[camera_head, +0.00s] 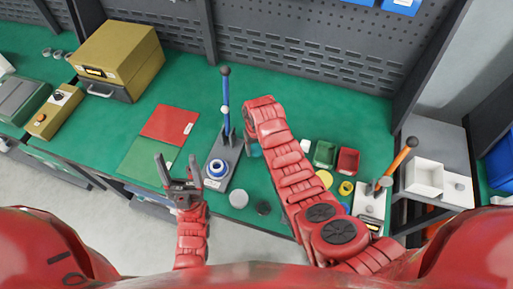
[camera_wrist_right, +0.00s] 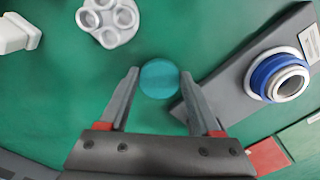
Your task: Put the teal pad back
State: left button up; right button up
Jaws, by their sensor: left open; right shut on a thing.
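The teal pad (camera_wrist_right: 159,79) is a small round disc between the fingertips of my right gripper (camera_wrist_right: 159,84) in the right wrist view. My right gripper is shut on it. In the head view a bit of the teal pad (camera_head: 256,150) shows beside my red right wrist, which hides most of that gripper. The pad is right of the grey fixture plate (camera_head: 225,152) with its blue-and-white ring. Whether the pad touches the green bench top is hard to tell. My left gripper (camera_head: 177,160) is open and empty, left of the fixture, near the bench's front edge.
Around my right arm are a grey disc (camera_head: 238,198), a dark disc (camera_head: 263,207), a yellow disc (camera_head: 324,179), a green bin (camera_head: 325,153) and a red bin (camera_head: 348,161). A blue lever (camera_head: 225,95) stands up at the fixture. Red (camera_head: 170,124) and green sheets lie left.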

jog(key=shift+f, duration=0.45)
jog(key=shift+w+f, duration=0.1)
jog(key=shift+f, duration=0.05)
jog(key=shift+f, duration=0.15)
jog(key=o, duration=1.5)
jog(key=shift+c, duration=0.2)
